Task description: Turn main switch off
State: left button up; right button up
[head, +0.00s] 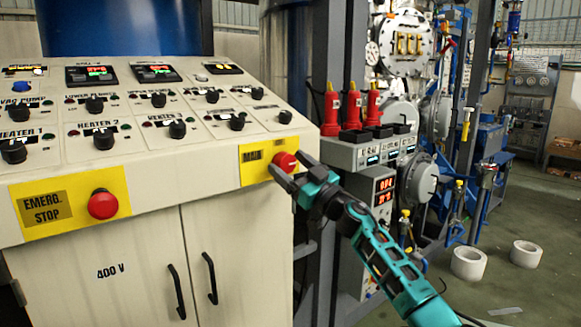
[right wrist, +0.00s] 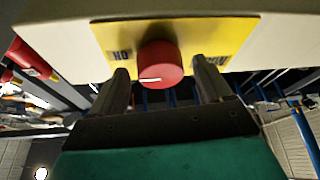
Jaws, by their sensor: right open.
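The main switch (head: 285,162) is a red round knob on a yellow plate labelled MAIN, at the right end of the cream control panel's front edge. In the right wrist view the red knob (right wrist: 160,65) shows a white mark on its face, with lettering on the plate to both sides. My right gripper (head: 284,172) is at the knob. In the right wrist view its two fingers (right wrist: 168,88) are apart, one to each side of the knob and below it in the picture. I cannot tell whether they touch it. My left gripper is not in view.
A red emergency stop button (head: 103,204) sits on a yellow plate at the panel's left. Black knobs cover the sloped control panel (head: 135,140). Red-handled devices (head: 352,108) stand right of the cabinet. White rolls (head: 468,263) lie on the open floor at right.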

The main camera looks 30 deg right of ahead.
jog(key=shift+w+a+r, duration=0.1)
jog(key=shift+w, duration=0.1)
jog(key=c, duration=1)
